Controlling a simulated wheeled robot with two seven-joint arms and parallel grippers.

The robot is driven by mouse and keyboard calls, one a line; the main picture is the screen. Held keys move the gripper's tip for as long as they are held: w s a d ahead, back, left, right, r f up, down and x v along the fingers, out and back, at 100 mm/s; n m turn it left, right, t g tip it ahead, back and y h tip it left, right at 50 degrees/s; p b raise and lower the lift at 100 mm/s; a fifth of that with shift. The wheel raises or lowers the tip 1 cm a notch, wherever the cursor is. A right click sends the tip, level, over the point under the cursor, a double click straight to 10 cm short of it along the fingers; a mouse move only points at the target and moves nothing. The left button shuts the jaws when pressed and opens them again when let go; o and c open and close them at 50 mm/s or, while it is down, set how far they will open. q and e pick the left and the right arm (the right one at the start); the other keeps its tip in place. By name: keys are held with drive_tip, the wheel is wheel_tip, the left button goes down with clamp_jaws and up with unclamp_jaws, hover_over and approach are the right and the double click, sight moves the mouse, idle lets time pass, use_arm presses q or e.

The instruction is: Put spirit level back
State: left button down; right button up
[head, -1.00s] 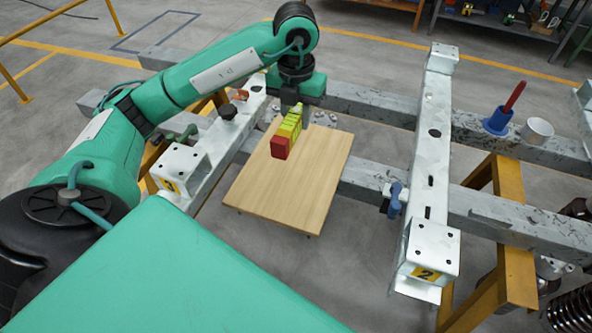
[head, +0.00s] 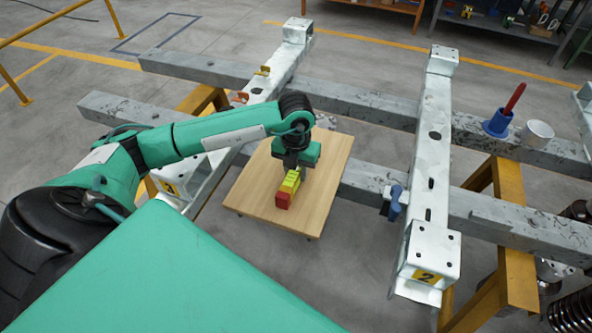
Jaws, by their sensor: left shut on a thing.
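The spirit level (head: 287,190) is a yellow bar with a red end, seen over the wooden board (head: 252,198). My left gripper (head: 292,171) is shut on it from above. The level's red end points toward the front of the view. I cannot tell whether the level touches the board or hangs just above it. The gripper hides the far part of the level. My right gripper does not show.
The board lies between two pale metal beams, the left one (head: 272,84) and the right one (head: 431,180). A blue holder (head: 497,123) with a red-handled tool and a white cup (head: 537,133) stand at right.

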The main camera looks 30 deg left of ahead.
use_arm(q)
drive_tip(key=shift+f, duration=0.15)
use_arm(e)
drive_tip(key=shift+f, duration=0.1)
use_arm(q)
drive_tip(key=c, duration=1.1)
unclamp_jaws()
drive_tip(key=shift+r, duration=0.4)
wheel_tip(320, 180, up, 3)
drive_tip(key=shift+w+r, duration=0.1)
drive_tip(key=shift+r, duration=0.05)
wheel_tip(320, 180, up, 8)
drive_tip(key=shift+r, duration=0.1)
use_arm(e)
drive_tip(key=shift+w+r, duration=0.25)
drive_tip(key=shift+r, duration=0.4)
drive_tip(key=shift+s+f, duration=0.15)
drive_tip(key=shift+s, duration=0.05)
